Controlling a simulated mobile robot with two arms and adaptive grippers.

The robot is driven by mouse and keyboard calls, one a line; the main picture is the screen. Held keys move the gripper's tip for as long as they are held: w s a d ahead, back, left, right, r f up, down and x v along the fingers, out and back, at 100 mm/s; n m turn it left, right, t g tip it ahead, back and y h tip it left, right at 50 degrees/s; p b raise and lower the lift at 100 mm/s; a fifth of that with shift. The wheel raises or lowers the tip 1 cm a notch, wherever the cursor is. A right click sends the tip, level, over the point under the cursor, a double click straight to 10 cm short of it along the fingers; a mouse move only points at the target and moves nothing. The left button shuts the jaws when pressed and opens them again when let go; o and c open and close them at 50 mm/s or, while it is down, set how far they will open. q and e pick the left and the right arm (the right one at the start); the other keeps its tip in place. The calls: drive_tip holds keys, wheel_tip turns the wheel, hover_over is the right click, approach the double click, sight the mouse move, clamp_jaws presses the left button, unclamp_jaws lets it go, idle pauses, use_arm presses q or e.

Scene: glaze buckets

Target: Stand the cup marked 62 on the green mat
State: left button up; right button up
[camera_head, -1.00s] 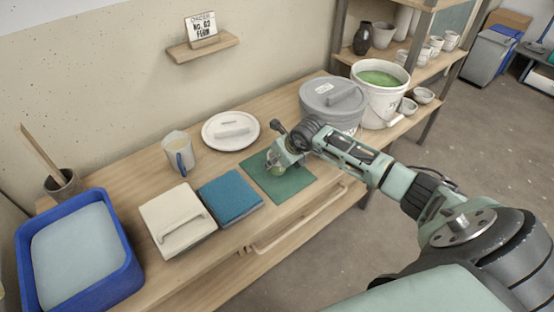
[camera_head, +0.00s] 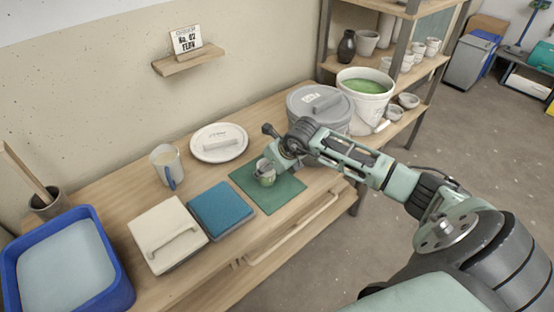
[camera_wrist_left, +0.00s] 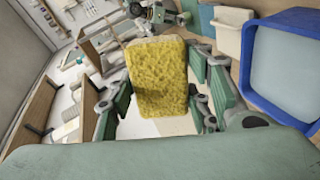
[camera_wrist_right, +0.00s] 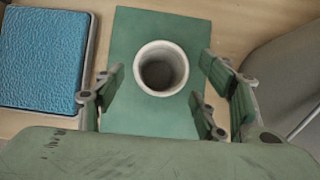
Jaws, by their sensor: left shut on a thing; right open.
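The cup (camera_head: 266,174), pale with green on its outside, stands upright on the green mat (camera_head: 283,194). I cannot read a mark on it. In the right wrist view the cup (camera_wrist_right: 162,68) shows from above, hollow and empty-looking, on the mat (camera_wrist_right: 135,30). My right gripper (camera_wrist_right: 158,82) is open, its fingers on either side of the cup's near side with gaps visible. In the head view it sits just behind and right of the cup. My left gripper (camera_wrist_left: 160,95) is shut on a yellow sponge (camera_wrist_left: 158,75); it is outside the head view.
A blue pad (camera_head: 221,208), a white lidded box (camera_head: 167,234) and a blue tub (camera_head: 122,268) lie left of the mat. A jug (camera_head: 163,163) and a white plate (camera_head: 236,150) stand behind. A grey lidded bucket (camera_head: 335,120) and an open green-glaze bucket (camera_head: 388,96) stand right.

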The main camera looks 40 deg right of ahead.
drive_tip(key=v, duration=0.8)
drive_tip(key=shift+r+b, duration=0.15)
drive_tip(key=shift+b, duration=0.15)
